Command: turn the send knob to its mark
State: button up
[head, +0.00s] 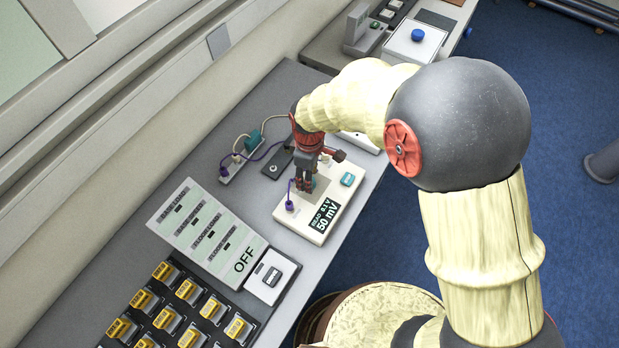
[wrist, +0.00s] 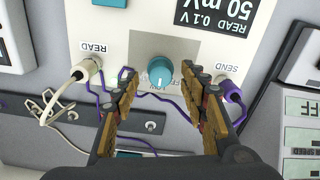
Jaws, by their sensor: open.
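A teal round knob (wrist: 160,71) sits on the face of a white box (wrist: 145,18), between the READ and SEND labels. My gripper (wrist: 158,80) is open, one finger on each side of the knob, with visible gaps. I cannot tell whether the fingertips reach its height. In the head view my gripper (head: 304,187) points down over the white box (head: 285,217) and hides most of the knob. Lettering beside the knob is partly covered by the fingers, and I cannot make out its mark. The box's display (head: 325,216) reads "READ 0.1V 50 mV".
A white plug (wrist: 83,70) and a purple plug (wrist: 230,92) with cables stand on either side of the knob. A teal button (head: 347,179) is on the box. A tilted panel reading OFF (head: 243,260) and yellow switches (head: 187,291) stand nearby.

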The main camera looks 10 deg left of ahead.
jog(key=shift+f, duration=0.8)
jog(key=c, duration=0.3)
jog(key=c, duration=0.7)
grip_shut()
jog(key=shift+m, duration=0.3)
jog(key=m+p, duration=0.1)
jog(key=m, duration=0.4)
jog(key=shift+m, duration=0.3)
jog(key=m, duration=0.5)
jog(key=shift+m, duration=0.3)
jog(key=shift+p, duration=0.3)
